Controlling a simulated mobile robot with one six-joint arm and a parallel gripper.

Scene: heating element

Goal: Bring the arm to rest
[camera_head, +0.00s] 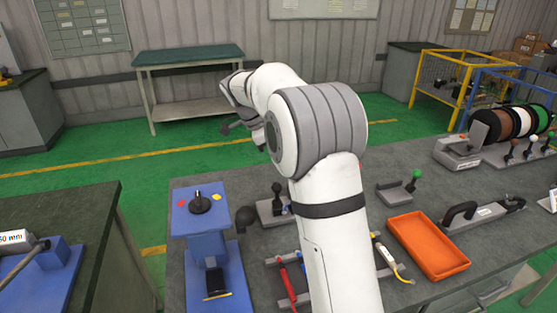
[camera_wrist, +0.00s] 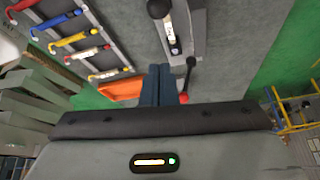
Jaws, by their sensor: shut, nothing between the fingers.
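My white arm (camera_head: 335,235) rises over the grey workbench in the head view, bends at a thick grey-banded joint, and its far end points away to the back left. My gripper (camera_head: 226,129) is partly hidden by my own arm there and hangs in the air beyond the bench's back edge. In the wrist view my gripper (camera_wrist: 158,84) shows two dark fingers pressed together, with nothing between them. The fingers appear clear of everything on the bench.
The workbench (camera_head: 400,165) holds a blue stand (camera_head: 205,225), an orange tray (camera_head: 428,245), a green-knobbed lever (camera_head: 415,175) and cable spools (camera_head: 510,120). A row of tools (camera_wrist: 75,42) shows in the wrist view. Green floor lies behind, before a side table (camera_head: 190,55).

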